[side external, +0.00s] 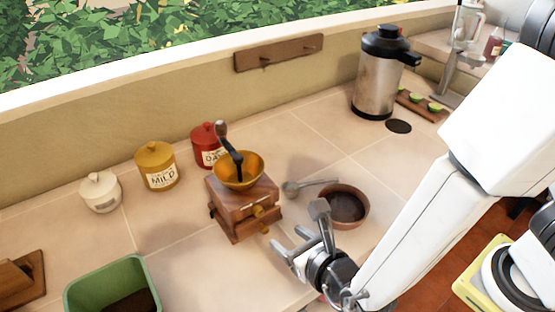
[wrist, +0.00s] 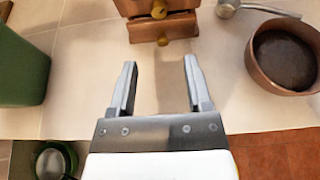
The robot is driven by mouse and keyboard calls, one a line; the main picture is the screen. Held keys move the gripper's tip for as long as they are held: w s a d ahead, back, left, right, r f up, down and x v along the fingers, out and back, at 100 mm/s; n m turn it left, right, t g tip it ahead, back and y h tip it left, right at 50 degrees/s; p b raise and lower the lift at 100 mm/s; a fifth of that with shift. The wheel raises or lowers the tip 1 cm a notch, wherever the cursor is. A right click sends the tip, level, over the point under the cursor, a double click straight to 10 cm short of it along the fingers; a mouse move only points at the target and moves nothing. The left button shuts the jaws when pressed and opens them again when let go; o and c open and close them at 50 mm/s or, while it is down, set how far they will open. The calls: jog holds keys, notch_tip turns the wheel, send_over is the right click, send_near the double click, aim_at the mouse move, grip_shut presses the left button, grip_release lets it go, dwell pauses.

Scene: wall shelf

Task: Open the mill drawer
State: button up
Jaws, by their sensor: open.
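The wooden coffee mill (side external: 243,205) stands on the tiled counter, with a brass bowl (side external: 239,171) and a dark crank on top. The drawer looks shut. My gripper (side external: 300,240) is open and empty, in front of the mill and apart from it; its fingers (wrist: 160,82) also show in the wrist view.
A brown bowl of dark contents (side external: 347,207) and a metal scoop (side external: 309,186) lie right of the mill. A green bin (side external: 110,285) stands at front left. Canisters (side external: 156,167) stand behind left. The counter between gripper and mill is clear.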

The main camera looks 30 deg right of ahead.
aim_at(266, 230)
jog(key=shift+f, duration=1.75)
jog(key=shift+w, duration=0.2)
jog(key=shift+x, duration=3.75)
grip_shut()
